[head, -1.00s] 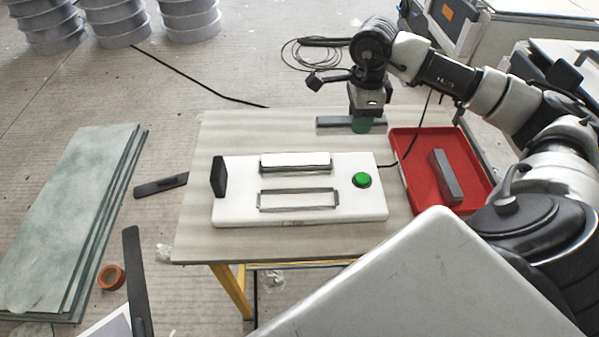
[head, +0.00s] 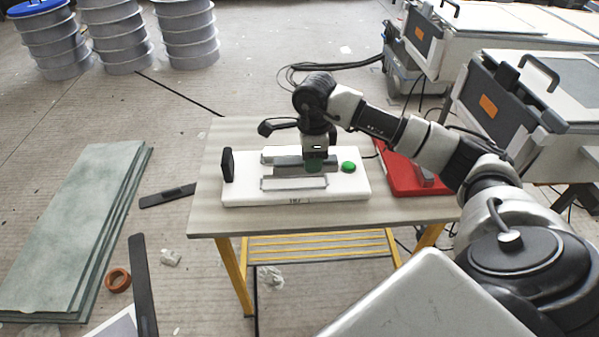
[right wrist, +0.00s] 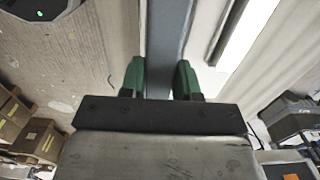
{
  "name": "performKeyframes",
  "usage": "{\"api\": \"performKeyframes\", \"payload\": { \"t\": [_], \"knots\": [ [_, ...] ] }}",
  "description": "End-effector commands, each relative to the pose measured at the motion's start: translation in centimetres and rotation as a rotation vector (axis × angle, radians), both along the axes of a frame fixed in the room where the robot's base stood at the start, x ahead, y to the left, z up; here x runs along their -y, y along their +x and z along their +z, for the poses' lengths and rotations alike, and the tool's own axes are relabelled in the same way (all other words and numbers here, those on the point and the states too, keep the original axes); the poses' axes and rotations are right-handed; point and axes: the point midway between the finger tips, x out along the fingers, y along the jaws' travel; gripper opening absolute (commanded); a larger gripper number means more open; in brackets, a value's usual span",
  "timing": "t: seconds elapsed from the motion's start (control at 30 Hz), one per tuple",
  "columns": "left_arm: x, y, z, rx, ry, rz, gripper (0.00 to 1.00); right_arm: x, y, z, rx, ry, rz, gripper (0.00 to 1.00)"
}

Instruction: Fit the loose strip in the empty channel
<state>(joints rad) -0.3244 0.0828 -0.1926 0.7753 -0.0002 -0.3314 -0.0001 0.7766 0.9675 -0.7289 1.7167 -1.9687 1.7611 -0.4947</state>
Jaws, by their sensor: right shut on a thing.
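The white fixture block (head: 348,188) lies on the table. Its front channel (head: 293,184) is a grey-rimmed slot and looks empty; its back channel, with a pale-topped piece (head: 267,154), is partly hidden by my gripper. My right gripper (head: 314,166) is over the block, shut on the loose grey strip (head: 290,171). The strip lies lengthwise along the front channel, just behind it in the picture; I cannot tell its height. In the right wrist view the strip (right wrist: 167,40) sits between the green fingertips (right wrist: 160,78). My left gripper is not in view.
On the block are a black upright piece (head: 228,165) at the left and a green button (head: 348,167) at the right. A red tray (head: 397,178) stands right of the block, partly behind my arm. The table's (head: 212,215) front and left edges are bare.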

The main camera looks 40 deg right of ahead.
Motion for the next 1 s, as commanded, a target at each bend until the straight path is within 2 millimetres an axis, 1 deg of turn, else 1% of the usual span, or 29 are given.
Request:
{"api": "performKeyframes", "payload": {
  "t": [0.03,0.1,0.2,0.37,0.5,0.6,1.0],
  "knots": [
    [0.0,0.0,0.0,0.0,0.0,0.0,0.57,-0.6,0.9,-0.5,0.0,0.002,0.001,0.06],
    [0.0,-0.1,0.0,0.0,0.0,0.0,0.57,-1.0,1.8,-1.1,0.001,0.002,0.001,0.06],
    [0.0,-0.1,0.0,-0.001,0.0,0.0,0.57,-1.4,2.6,-1.7,0.001,0.001,0.0,0.06],
    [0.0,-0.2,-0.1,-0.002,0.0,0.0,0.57,-1.5,2.8,-2.6,-0.002,-0.001,0.0,0.06],
    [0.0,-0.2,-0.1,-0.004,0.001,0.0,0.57,-1.5,2.7,-4.7,-0.003,-0.002,0.0,0.06],
    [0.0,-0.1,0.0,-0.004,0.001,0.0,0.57,-1.5,2.7,-5.8,-0.001,0.0,0.0,0.06],
    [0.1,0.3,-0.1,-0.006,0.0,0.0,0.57,-1.4,2.8,-6.1,0.002,-0.001,0.0,0.06]
  ]
}}
